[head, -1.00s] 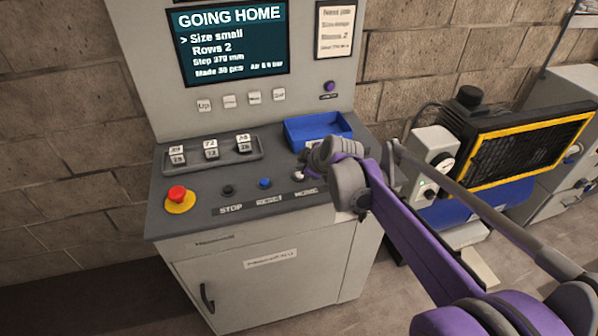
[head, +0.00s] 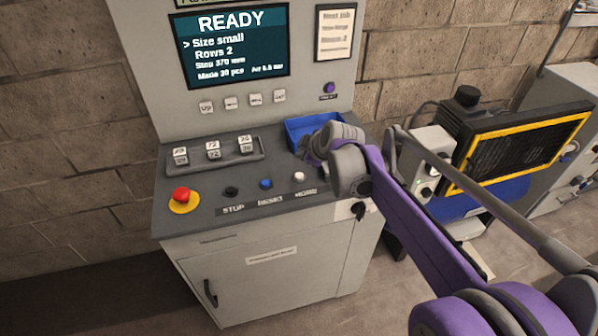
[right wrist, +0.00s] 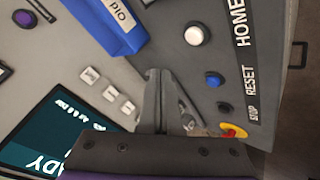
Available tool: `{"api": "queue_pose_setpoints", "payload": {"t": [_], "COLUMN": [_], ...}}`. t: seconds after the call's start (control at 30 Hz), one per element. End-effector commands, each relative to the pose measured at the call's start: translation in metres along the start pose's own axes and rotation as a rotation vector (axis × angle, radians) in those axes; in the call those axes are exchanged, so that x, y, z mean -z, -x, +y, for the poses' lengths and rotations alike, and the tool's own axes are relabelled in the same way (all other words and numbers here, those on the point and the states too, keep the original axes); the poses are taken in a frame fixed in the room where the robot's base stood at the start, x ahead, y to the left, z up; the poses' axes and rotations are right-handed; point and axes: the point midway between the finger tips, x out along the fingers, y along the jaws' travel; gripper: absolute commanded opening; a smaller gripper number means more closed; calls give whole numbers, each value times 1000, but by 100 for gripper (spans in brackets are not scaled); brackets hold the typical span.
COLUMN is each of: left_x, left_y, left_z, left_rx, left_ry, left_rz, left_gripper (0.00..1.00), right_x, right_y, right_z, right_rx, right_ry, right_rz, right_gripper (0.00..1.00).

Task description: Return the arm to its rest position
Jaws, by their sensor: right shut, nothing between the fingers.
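My right arm, purple and grey, reaches in from the right in the head view. Its gripper (head: 304,150) is over the console (head: 190,214), in front of the blue tray, apart from the white HOME button (head: 299,176). In the right wrist view the gripper's fingers (right wrist: 160,76) are together and empty. The HOME button (right wrist: 195,35), blue RESET button (right wrist: 212,79) and black STOP button (right wrist: 224,107) lie to their right. The screen (head: 230,45) reads READY, Size small, Rows 2. My left gripper is not in view.
A blue tray (head: 300,131) sits at the back right of the console. A red emergency button (head: 181,196) is at the front left, with number counters (head: 212,150) behind it. A machine with a yellow-framed grille (head: 515,145) stands to the right.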

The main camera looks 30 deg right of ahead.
Motion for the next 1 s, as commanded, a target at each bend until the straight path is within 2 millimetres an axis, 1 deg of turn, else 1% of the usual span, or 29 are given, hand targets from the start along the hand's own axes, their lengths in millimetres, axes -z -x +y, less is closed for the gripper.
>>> {"api": "queue_pose_setpoints", "payload": {"t": [0.57,0.67,0.77,0.83,0.87,0.9,0.93,0.97,1.0], "left_x": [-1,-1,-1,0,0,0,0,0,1], "left_y": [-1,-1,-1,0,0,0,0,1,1], "left_z": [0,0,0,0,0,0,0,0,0], "left_rx": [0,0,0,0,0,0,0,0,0], "left_ry": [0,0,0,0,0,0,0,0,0], "left_rz": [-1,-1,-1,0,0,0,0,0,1], "left_gripper": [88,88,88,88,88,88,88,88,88], "right_x": [-1,0,2,3,2,-1,-4,-8,-15], "right_y": [-1,1,11,25,32,42,50,58,68], "right_z": [-1,-5,-29,-60,-77,-100,-119,-137,-161], "right_rx": [0,5,31,63,79,101,116,129,145], "right_ry": [0,-8,-54,-119,-155,-207,-248,-290,-347], "right_rz": [0,-1,-9,-25,-34,-51,-67,-83,-108], "right_gripper": [0,0,0,0,0,0,0,0,0]}}
